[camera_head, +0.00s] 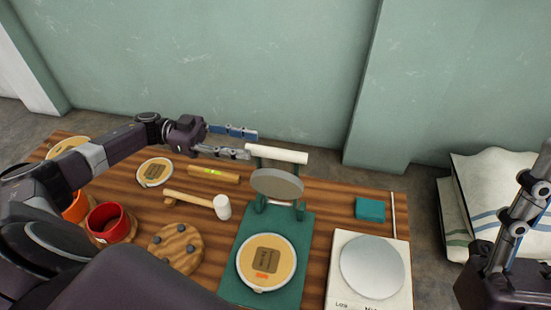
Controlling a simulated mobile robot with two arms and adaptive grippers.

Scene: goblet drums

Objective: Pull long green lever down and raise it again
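A green press (306,246) stands in the front middle of the table. Its hinged top carries a round grey plate (277,184) and a pale crossbar handle (276,154), and it is raised. A round tan disc with a pale rim (266,262) lies on the press base. My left gripper (254,145) is open and empty, its two fingers apart and pointing right. The lower fingertip is close to the handle's left end; I cannot tell whether they touch. My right gripper (520,205) is at the right edge, partly cut off, away from the press.
A white scale (336,275) with a round grey plate stands right of the press, a teal block (370,209) behind it. A mallet (222,207), a wooden disc with dark knobs (160,240) and a red pot (110,235) are left. White sacks (490,175) lie beyond the table.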

